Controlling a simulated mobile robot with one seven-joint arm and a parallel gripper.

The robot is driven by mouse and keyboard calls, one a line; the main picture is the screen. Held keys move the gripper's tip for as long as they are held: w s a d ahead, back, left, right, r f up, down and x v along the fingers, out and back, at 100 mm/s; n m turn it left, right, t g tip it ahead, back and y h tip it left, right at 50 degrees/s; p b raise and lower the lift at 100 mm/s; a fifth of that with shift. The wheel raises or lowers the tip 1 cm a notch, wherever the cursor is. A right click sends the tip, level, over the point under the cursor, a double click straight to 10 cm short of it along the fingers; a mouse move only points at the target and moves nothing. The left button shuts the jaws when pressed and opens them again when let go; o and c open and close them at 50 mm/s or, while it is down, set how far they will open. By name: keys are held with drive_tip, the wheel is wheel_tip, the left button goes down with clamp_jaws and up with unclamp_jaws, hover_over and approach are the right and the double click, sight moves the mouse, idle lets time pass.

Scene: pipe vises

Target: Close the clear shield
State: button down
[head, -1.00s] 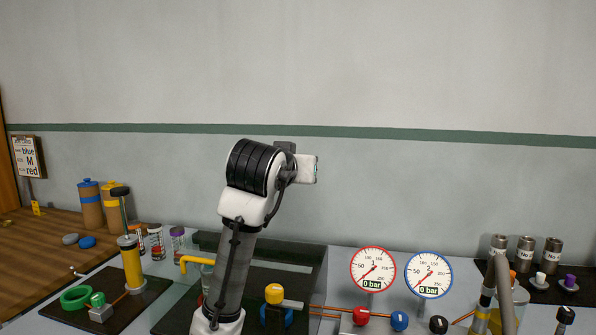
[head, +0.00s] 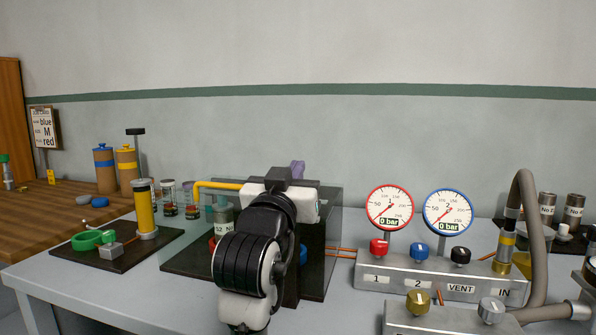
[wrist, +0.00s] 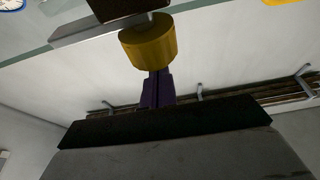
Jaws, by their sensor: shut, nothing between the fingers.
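The clear shield (head: 332,225) shows as a see-through grey panel over the dark base plate (head: 190,262), behind my arm in the head view. My arm hides much of it, so I cannot tell its exact angle. My gripper (head: 297,167) is in front of the panel with its purple fingers pointing away; they are together and empty. In the wrist view, my gripper (wrist: 156,78) is just below a yellow knob (wrist: 148,43) attached to a grey bar (wrist: 90,33). I cannot tell whether the fingers touch the knob.
A yellow bent pipe (head: 215,185) is left of my gripper. A two-gauge valve panel (head: 440,278) and a grey hose (head: 535,230) stand at the right. A yellow cylinder pump (head: 145,208) stands at the left. Some bare bench shows at the front left.

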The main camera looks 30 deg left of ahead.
drive_tip(key=shift+s+d+f+b, duration=0.1)
drive_tip(key=shift+s+f+b, duration=0.15)
drive_tip(key=shift+f, duration=0.3)
drive_tip(key=shift+s+f+b, duration=0.1)
drive_tip(key=shift+f+b, duration=0.2)
drive_tip(key=shift+f, duration=0.25)
